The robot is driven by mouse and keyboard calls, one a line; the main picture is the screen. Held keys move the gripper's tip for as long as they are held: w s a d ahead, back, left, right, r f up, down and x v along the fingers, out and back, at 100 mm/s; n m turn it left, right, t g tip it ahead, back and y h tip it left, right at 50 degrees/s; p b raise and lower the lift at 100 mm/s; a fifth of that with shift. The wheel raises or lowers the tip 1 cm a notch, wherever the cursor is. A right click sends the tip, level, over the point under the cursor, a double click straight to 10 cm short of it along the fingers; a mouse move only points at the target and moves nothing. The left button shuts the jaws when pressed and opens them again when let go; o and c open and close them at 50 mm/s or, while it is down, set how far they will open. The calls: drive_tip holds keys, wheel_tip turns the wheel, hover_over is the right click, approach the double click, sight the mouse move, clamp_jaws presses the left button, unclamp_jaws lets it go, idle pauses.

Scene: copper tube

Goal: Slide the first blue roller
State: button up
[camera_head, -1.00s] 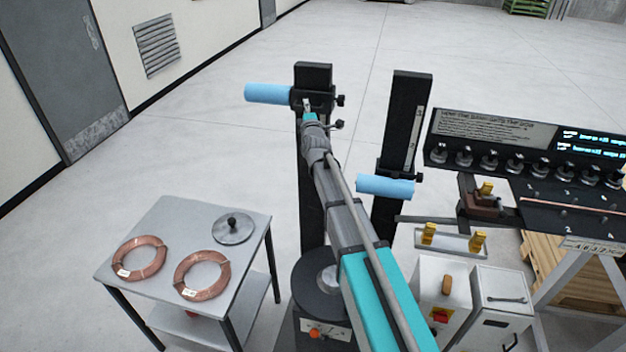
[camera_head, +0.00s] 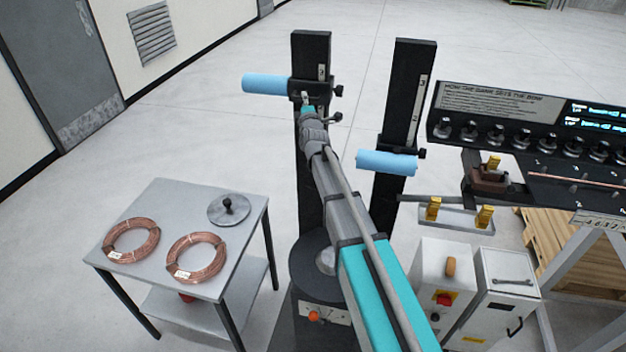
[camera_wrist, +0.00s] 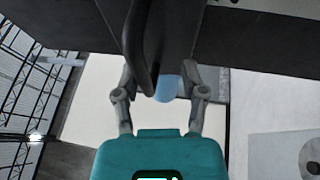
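The first blue roller (camera_head: 265,84) sticks out to the left from a black carriage (camera_head: 310,90) on the left black post (camera_head: 312,165). A second blue roller (camera_head: 387,162) sits lower on the right post (camera_head: 408,95). My gripper (camera_head: 307,104) is at the left carriage, in front of the post. In the wrist view its two fingers (camera_wrist: 162,75) stand apart on either side of a dark curved part (camera_wrist: 140,45), with a blue roller end (camera_wrist: 167,88) between them. The fingertips run behind dark parts, so whether they clamp anything is hidden.
A grey side table (camera_head: 150,205) with two copper coils (camera_head: 131,239) and a round lid (camera_head: 229,209) stands at left. A black panel with several knobs (camera_head: 520,120) and grey boxes (camera_head: 445,285) are at right. Dark knobs (camera_head: 338,91) project beside the left carriage.

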drive_tip(key=shift+f+b, duration=3.75)
drive_tip(key=shift+f, duration=0.3)
drive_tip(key=b+v, duration=0.2)
drive_tip(key=v, duration=1.2)
wheel_tip(320, 180, down, 7)
drive_tip(key=s+m+g+y+b, duration=0.1)
drive_tip(key=m+g+b, duration=0.1)
drive_tip(key=m, duration=2.9)
drive_tip(key=shift+s+g, duration=0.2)
drive_tip(key=shift+g, duration=0.5)
drive_tip(key=shift+d+m, duration=0.1)
drive_tip(key=shift+m, duration=0.2)
